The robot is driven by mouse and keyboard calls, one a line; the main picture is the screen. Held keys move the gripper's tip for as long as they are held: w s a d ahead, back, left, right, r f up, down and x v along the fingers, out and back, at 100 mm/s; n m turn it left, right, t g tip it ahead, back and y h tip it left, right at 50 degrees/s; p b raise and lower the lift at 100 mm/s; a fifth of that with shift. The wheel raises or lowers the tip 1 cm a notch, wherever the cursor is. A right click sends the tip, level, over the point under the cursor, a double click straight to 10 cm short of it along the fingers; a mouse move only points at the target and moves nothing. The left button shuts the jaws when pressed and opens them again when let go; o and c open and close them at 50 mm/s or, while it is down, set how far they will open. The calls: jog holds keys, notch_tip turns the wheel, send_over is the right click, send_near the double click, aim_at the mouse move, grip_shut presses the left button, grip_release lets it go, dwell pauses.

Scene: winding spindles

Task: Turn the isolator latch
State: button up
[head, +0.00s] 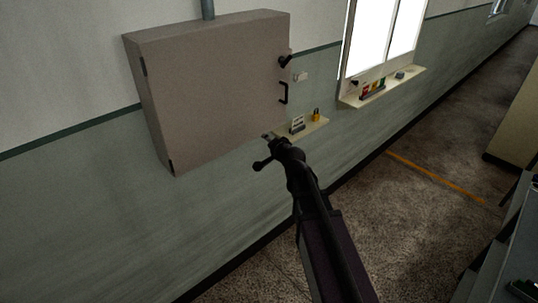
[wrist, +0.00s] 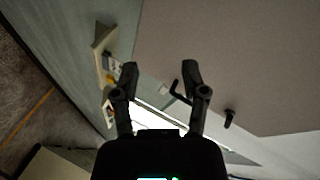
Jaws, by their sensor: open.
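A grey-brown wall cabinet (head: 215,90) hangs on the wall with its door closed. A short black turn latch (head: 285,62) sits at the upper right edge of its door; it also shows in the wrist view (wrist: 230,118). Below it is a black bracket-shaped handle (head: 283,93), seen in the wrist view (wrist: 177,93) beside a finger. Which of the two is the isolator latch is not labelled. My gripper (head: 262,151) is open and empty, below and left of the handle, apart from both. Its spread fingers (wrist: 160,69) show in the wrist view.
A window ledge (head: 404,83) with small coloured items lies farther right. The floor (head: 370,215) is open.

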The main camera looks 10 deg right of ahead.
jog(key=shift+s+a+f+n+g+b, duration=0.1)
jog(key=shift+s+f+n+g+b, duration=0.15)
jog(key=shift+f, duration=0.4)
jog(key=shift+s+f+n+g+b, duration=0.15)
jog(key=shift+s+f+n+b, duration=0.15)
jog(key=shift+f, duration=0.3)
jog(key=shift+s, duration=0.1)
jog(key=s+d+f+n+g+h+b, duration=0.1)
jog(key=s+d+f+n+g, duration=0.1)
jog(key=s, duration=0.6)
jog(key=s+d+f+n+g+h, duration=0.2)
jog(key=s+d+f+n+g, duration=0.1)
jog(key=s+f+g, duration=0.3)
jog(key=s+d+f+n+g+h+b, duration=0.1)
jog(key=s+d+f+n+g, duration=0.2)
jog(key=s+f, duration=0.3)
jog(key=s+d+g, duration=0.1)
jog(key=s, duration=0.3)
jog(key=shift+s+f+g+b, duration=0.15)
jog(key=shift+f+g+b, duration=0.05)
jog(key=shift+g+b, duration=0.2)
jog(key=shift+s, duration=0.1)
